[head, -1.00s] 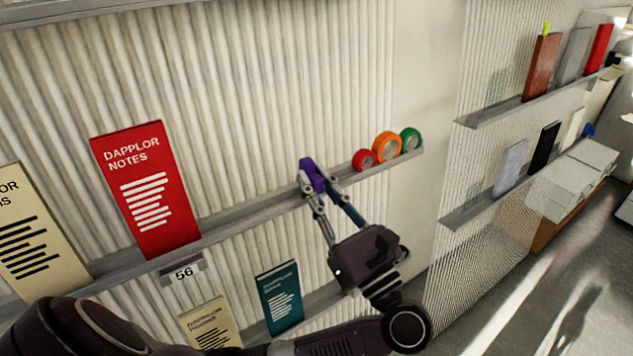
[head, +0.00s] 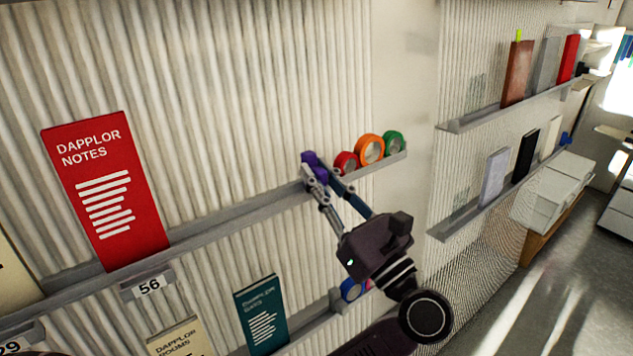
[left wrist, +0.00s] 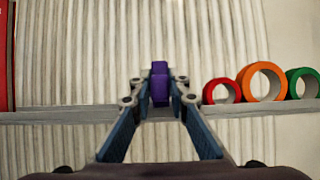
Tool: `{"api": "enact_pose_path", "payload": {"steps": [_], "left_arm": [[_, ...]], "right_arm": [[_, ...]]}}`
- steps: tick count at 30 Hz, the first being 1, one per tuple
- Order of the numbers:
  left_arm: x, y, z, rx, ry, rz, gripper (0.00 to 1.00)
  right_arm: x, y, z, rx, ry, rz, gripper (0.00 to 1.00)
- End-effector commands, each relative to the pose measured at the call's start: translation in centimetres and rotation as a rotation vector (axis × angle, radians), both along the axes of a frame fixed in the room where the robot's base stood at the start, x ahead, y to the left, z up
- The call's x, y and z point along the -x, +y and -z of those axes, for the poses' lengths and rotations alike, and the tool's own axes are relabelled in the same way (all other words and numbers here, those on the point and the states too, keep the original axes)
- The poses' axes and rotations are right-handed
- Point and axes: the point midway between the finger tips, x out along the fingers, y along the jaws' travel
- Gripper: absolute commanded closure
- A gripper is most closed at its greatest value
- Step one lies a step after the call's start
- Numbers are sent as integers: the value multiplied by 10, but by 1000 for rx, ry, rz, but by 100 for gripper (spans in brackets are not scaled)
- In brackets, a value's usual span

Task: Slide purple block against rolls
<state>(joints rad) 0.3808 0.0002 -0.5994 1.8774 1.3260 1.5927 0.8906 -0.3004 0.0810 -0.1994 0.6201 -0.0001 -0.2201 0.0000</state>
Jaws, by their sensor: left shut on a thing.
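The purple block (head: 309,159) stands on the shelf ledge (head: 235,223), and it also shows in the left wrist view (left wrist: 159,83). My left gripper (head: 321,176) is shut on it, with the fingertips on either side. The red roll (head: 345,163), orange roll (head: 370,150) and green roll (head: 393,143) stand in a row to its right. In the left wrist view a gap shows between the block and the red roll (left wrist: 221,91). The fingers hide part of the block. My right gripper is not in view.
A red notes booklet (head: 105,190) stands on the same ledge at the left. A teal booklet (head: 262,315) and a blue roll (head: 352,290) are on the ledge below. More shelves with upright books (head: 517,72) are at the right.

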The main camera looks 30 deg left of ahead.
Motion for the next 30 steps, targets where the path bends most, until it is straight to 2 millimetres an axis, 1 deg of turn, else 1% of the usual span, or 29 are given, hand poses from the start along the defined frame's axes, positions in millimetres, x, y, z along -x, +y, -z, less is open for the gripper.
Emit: {"api": "enact_pose_path", "payload": {"steps": [3, 4, 9, 16, 19, 30], "left_arm": [[0, 0, -1, -2, 0, 1, 100], [0, 0, -1, -2, 0, 1, 83], [0, 0, -1, -1, 0, 0, 67], [0, 0, 0, 0, 1, 1, 67], [2, -5, 2, 0, 3, 1, 67], [21, -53, 24, 0, 4, 2, 67]], "right_arm": [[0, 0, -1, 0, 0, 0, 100], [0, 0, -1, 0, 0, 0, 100], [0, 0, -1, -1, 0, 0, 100], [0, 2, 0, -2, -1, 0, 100], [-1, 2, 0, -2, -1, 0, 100], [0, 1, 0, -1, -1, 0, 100]]}}
